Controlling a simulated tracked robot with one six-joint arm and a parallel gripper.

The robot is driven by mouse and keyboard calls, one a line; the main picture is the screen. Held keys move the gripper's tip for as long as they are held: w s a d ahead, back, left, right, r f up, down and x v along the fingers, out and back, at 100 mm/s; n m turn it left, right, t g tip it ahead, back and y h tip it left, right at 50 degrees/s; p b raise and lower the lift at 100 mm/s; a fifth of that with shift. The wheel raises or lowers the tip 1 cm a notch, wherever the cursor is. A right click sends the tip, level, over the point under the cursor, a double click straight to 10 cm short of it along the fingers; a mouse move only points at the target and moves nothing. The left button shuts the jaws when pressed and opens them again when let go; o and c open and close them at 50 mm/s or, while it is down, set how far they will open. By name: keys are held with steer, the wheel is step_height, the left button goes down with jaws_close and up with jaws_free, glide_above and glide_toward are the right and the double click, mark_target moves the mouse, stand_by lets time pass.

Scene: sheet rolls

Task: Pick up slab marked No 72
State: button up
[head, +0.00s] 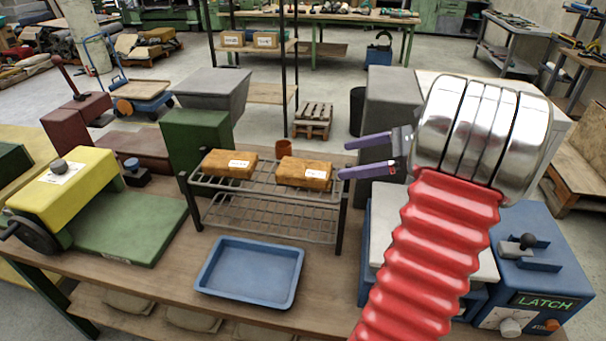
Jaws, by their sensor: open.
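Two orange-brown slabs with white labels lie on the top shelf of a wire rack (268,190). One is the left slab (222,164) and the other is the right slab (296,172). The label print is too small to read, so I cannot tell which is No 72. My gripper (344,159), with two purple fingers, is open and empty, just right of the right slab. Its fingers point left. The lower fingertip appears close to that slab's right end; I cannot tell the exact gap in depth.
A small orange-brown cup (283,149) stands behind the right slab. An empty blue tray (250,272) sits in front of the rack. A green and yellow machine (80,195) stands left, and a blue machine with a "LATCH" display (540,262) stands right.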

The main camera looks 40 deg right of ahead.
mark_target(307, 168)
steer(key=x, duration=0.7)
steer(key=shift+w+a+f, duration=0.2)
steer(key=shift+w, duration=0.1)
steer(key=shift+w+a+f, duration=0.15)
steer(key=shift+w+a, duration=0.05)
steer(key=shift+w, duration=0.15)
steer(key=shift+f+x, duration=0.1)
steer(key=shift+x, duration=1.15)
steer(key=shift+f+x, duration=0.15)
steer(key=shift+x, duration=1.15)
steer(key=shift+d, duration=0.2)
steer(key=shift+c, duration=0.4)
steer(key=c, duration=1.4)
